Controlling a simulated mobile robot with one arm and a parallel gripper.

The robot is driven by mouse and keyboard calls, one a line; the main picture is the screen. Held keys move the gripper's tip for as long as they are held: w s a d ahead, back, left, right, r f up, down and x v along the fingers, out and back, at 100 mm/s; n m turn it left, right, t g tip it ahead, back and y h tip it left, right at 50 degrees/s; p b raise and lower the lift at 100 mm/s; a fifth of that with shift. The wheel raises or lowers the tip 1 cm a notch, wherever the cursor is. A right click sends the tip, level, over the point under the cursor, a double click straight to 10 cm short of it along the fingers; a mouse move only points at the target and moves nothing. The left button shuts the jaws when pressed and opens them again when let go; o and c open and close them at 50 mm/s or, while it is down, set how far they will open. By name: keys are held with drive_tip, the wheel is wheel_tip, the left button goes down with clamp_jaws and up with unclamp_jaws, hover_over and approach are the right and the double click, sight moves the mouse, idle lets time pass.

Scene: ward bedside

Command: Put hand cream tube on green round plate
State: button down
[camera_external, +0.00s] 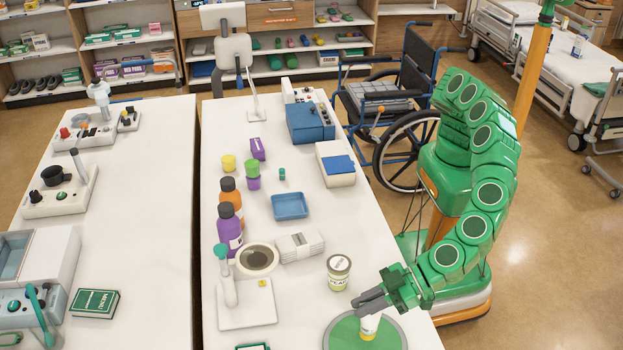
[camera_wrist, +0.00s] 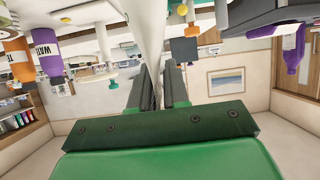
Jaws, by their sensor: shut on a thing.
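The hand cream tube (camera_external: 369,326) is white with a yellow part low down. It stands roughly upright at my gripper (camera_external: 368,301), its upper part hidden by the fingers. My gripper is shut on it, with the fingers pointing left. The green round plate (camera_external: 337,334) has a grey rim and lies at the near right of the white table; the tube shows over its middle. I cannot tell whether the tube's lower end touches the plate. In the wrist view the dark fingers (camera_wrist: 158,88) show, but the tube cannot be made out clearly.
A lidded tub (camera_external: 338,273) stands just behind the plate. A white stand (camera_external: 246,305) is to the left. A round bowl (camera_external: 258,260), folded cloths (camera_external: 299,246), a blue tray (camera_external: 290,206) and bottles (camera_external: 229,228) are farther back. Bare tabletop lies between the stand and plate.

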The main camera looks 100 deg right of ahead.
sight(361, 332)
drive_tip(key=shift+w+f, duration=0.1)
drive_tip(key=shift+w+a+f, duration=0.1)
drive_tip(key=shift+a+f, duration=0.1)
drive_tip(key=shift+f, duration=1.6)
drive_tip(key=c, duration=1.1)
unclamp_jaws()
drive_tip(key=shift+s+r, duration=0.4)
drive_tip(key=shift+s, duration=0.05)
drive_tip(key=v, duration=1.1)
